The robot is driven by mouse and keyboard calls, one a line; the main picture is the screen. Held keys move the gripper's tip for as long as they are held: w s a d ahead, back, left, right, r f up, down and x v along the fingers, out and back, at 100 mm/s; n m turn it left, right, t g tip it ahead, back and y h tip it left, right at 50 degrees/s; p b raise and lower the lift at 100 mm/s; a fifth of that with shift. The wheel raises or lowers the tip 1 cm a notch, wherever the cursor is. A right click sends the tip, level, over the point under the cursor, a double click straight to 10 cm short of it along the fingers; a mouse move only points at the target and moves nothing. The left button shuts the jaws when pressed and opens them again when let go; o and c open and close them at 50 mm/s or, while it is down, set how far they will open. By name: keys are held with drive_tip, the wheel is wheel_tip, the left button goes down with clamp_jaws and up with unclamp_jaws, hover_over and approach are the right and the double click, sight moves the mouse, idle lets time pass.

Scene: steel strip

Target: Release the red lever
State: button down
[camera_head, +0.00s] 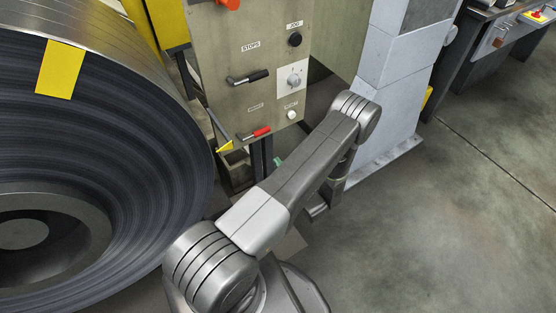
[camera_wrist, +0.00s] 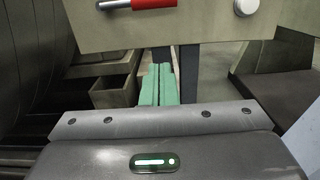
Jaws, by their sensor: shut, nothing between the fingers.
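The red lever (camera_head: 261,132) is a short handle with a red grip on the lower part of the beige control panel (camera_head: 221,58). In the wrist view the red grip (camera_wrist: 154,4) shows at the top edge, cut off by the frame. My gripper (camera_wrist: 159,72) has green fingers pressed together with nothing between them. It is apart from the lever and appears below it in the wrist view. In the head view only a bit of green finger shows beside my arm, which hides the rest.
A black-handled lever (camera_head: 247,77), a white knob (camera_head: 292,75) and a white button (camera_head: 292,115) sit on the panel. A large steel coil (camera_head: 130,150) with a yellow label stands at left. A grey cabinet (camera_head: 390,70) is at right.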

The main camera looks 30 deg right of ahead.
sight(255, 135)
drive_tip(key=w+r+p, duration=0.1)
drive_tip(key=w+r, duration=0.3)
drive_tip(key=w, duration=0.4)
drive_tip(key=shift+w+a+r, duration=0.15)
drive_tip(key=shift+w+a, duration=0.05)
drive_tip(key=shift+a, duration=0.2)
